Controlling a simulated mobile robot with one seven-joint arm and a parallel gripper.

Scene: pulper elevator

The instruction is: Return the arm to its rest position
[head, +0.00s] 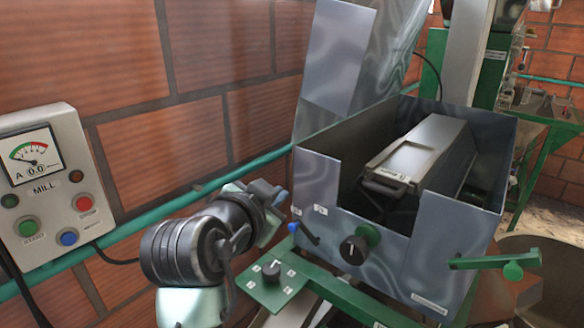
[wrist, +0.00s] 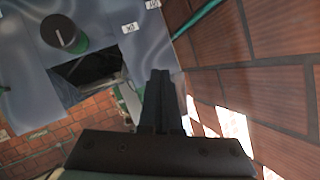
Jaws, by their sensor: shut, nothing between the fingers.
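My arm reaches up from the bottom of the head view, bent, in front of the brick wall. My gripper (head: 280,197) is at the left side of the grey metal machine housing (head: 335,245), near its left front corner. The gripper also shows in the wrist view (wrist: 160,75), with its dark fingers together and nothing between them. I cannot tell from the head view whether it touches the housing. A blue-tipped lever (head: 304,232) on the housing front is just below and right of the gripper. A black knob (head: 354,249) sits farther right.
A MILL control box (head: 45,180) with a gauge and several buttons hangs on the brick wall at left. A teal pipe (head: 150,232) runs along the wall behind my arm. A green panel with a knob (head: 271,272) stands low beside the arm. A green handle (head: 495,262) juts out at right.

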